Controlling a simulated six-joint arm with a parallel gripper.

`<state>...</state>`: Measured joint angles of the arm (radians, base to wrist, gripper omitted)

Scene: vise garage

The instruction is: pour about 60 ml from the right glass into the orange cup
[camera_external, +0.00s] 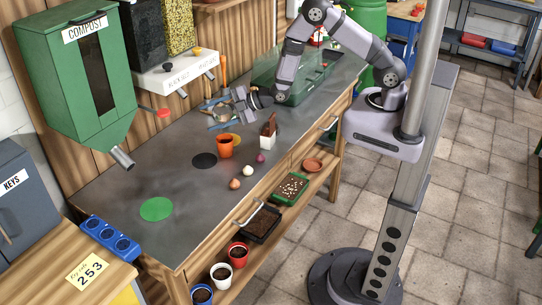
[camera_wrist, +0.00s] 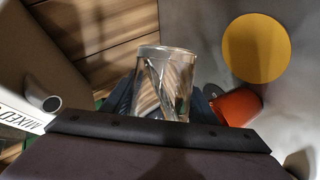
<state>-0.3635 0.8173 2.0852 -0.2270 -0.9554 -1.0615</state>
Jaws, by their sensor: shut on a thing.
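My gripper (camera_external: 232,104) is shut on a clear glass (camera_wrist: 164,75) and holds it above the workbench. In the wrist view the glass fills the space between the fingers; how much liquid is in it I cannot tell. In the outside view the glass (camera_external: 221,114) is small and partly covered by the fingers. The orange cup (camera_external: 225,147) stands upright on the bench, below and in front of the gripper. It also shows in the wrist view (camera_wrist: 238,107), right of the held glass and partly hidden by a finger. I see no second glass.
A yellow disc (camera_wrist: 256,47), a black disc (camera_external: 204,160) and a green disc (camera_external: 157,209) mark the bench top. A white dispenser (camera_external: 178,75) and green compost bin (camera_external: 85,80) hang behind.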

